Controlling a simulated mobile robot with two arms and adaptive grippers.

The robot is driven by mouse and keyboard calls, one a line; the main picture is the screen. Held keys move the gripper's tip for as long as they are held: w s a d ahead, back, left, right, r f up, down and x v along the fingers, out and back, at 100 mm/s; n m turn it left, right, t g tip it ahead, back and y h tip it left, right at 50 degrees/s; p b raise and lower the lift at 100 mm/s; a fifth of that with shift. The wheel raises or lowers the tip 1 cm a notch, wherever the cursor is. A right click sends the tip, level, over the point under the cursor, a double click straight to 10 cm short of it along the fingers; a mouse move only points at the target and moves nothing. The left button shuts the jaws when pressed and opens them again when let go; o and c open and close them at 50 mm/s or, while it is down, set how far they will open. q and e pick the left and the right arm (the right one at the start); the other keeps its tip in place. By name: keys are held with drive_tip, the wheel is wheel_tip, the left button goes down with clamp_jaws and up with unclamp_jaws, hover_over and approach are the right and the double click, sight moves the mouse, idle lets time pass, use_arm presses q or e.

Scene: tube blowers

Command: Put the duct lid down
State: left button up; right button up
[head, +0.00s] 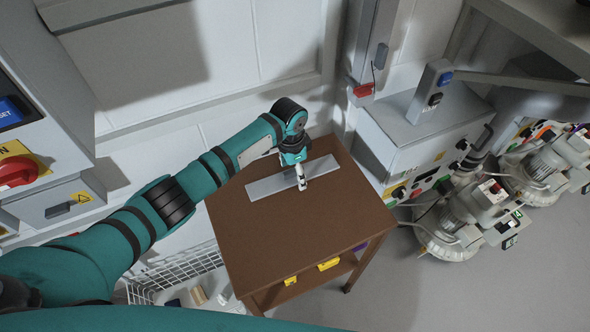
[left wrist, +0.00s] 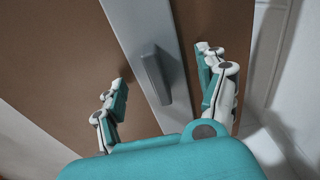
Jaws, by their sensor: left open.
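The duct lid (head: 265,185) is a long flat grey plate lying on the brown table (head: 290,235), near its back edge. In the left wrist view the lid (left wrist: 138,22) runs between my open fingers, and its raised grey handle (left wrist: 155,76) stands between them. My left gripper (head: 302,181) is over the lid in the head view. In the left wrist view the left gripper (left wrist: 162,66) has its fingers spread on both sides of the handle, apart from it. My right gripper is not in view.
A white wire basket (head: 180,272) with items stands left of the table. A grey control box (head: 400,140) and blower machines (head: 465,215) stand to the right. Yellow items (head: 328,264) lie on the table's lower shelf. The front of the tabletop is clear.

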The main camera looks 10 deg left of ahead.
sight(292, 171)
use_arm(q)
wheel_tip(292, 171, up, 12)
drive_tip(key=shift+s+a, duration=0.2)
drive_tip(key=shift+a, duration=0.15)
idle(0.6)
